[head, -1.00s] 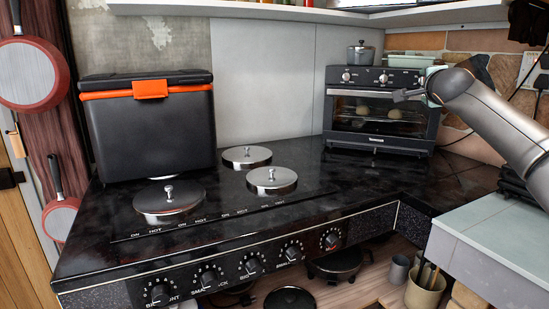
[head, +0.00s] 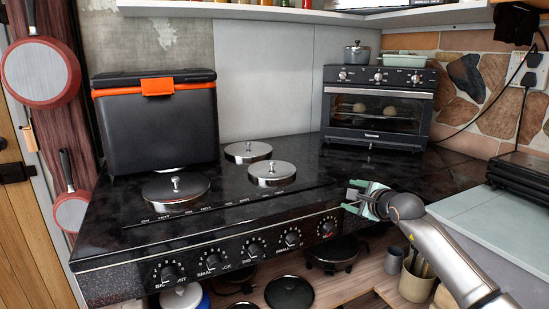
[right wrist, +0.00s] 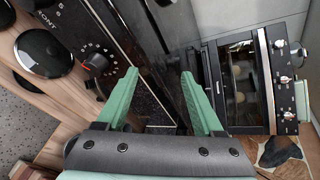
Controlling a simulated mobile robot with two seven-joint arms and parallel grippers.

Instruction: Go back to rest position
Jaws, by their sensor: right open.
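My right gripper (head: 357,197) is open and empty in the head view, in front of the black stove counter's front right part. Its arm comes in from the lower right. In the right wrist view its two green fingers (right wrist: 160,98) are spread apart with nothing between them. The black counter (head: 300,215) and its red-marked knob (right wrist: 96,63) lie beyond the fingers. My left gripper is in neither view.
A toaster oven (head: 375,108) with a pot (head: 357,53) on top stands at the back right. A black cooler box (head: 155,128) stands at the left. Lidded burners (head: 271,172) sit on the counter. A grey side surface (head: 475,215) lies at the right.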

